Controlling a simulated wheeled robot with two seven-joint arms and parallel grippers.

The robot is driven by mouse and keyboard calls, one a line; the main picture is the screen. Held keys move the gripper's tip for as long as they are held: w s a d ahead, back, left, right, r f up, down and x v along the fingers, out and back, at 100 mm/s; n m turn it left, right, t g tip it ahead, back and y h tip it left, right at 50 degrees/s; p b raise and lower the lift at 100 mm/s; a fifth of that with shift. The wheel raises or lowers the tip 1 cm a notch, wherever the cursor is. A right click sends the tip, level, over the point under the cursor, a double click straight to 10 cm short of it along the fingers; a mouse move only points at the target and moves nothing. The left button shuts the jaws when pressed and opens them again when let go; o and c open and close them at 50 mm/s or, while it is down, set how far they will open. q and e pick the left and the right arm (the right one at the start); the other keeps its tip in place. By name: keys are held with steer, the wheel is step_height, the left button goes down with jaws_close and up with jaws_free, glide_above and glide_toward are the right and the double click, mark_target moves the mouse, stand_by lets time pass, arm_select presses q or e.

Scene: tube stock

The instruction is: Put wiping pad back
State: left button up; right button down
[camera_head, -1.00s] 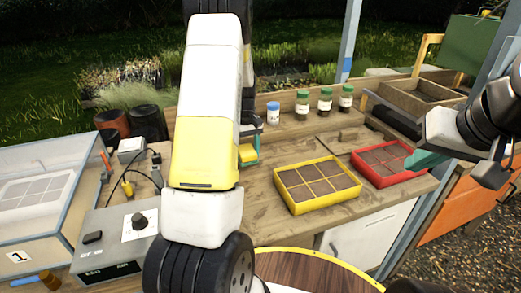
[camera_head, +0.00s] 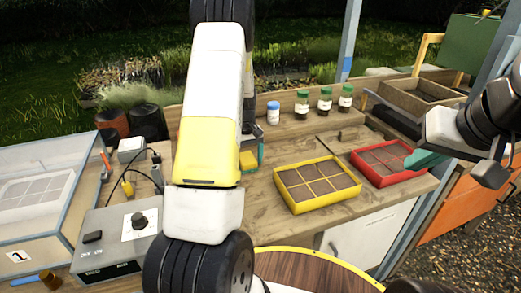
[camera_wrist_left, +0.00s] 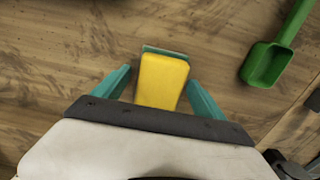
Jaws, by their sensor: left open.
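The yellow wiping pad (camera_wrist_left: 160,82) is between the two teal fingers of my left gripper (camera_wrist_left: 158,84) in the left wrist view. A teal edge shows at its far end. Gaps show on both sides, so the fingers are open around it without gripping. In the head view, the pad (camera_head: 248,160) shows only partly beside my left forearm, which hides most of that gripper. I cannot tell whether the pad touches the wooden bench (camera_head: 262,215). My right gripper (camera_head: 425,160) is over the red tray's right edge; its jaw opening is unclear.
A yellow seed tray (camera_head: 318,205) and a red seed tray (camera_head: 408,178) stand right of the pad. Several capped bottles (camera_head: 302,103) line the back. A control box (camera_head: 118,238) and clear case (camera_head: 40,215) are left. A green scoop (camera_wrist_left: 268,62) lies near the left gripper.

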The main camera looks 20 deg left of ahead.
arm_select(q)
step_height(320, 180, up, 12)
step_height(320, 180, up, 9)
steer(key=m+t+h, duration=0.1)
steer(key=m+t, duration=0.1)
glide_above(247, 158)
steer(key=s+d, duration=0.4)
steer(key=s, duration=0.1)
steer(key=s+d+r+m+t, duration=0.2)
steer(key=s+d+r+m, duration=0.1)
steer(key=s, duration=0.7)
steer(key=s+d+r+m+t+h, duration=0.1)
steer(key=s+d+r, duration=0.4)
steer(key=s, duration=0.6)
steer(key=shift+s+d+m+t, duration=0.2)
steer(key=shift+d+m+t, duration=0.4)
steer(key=shift+d+m, duration=0.5)
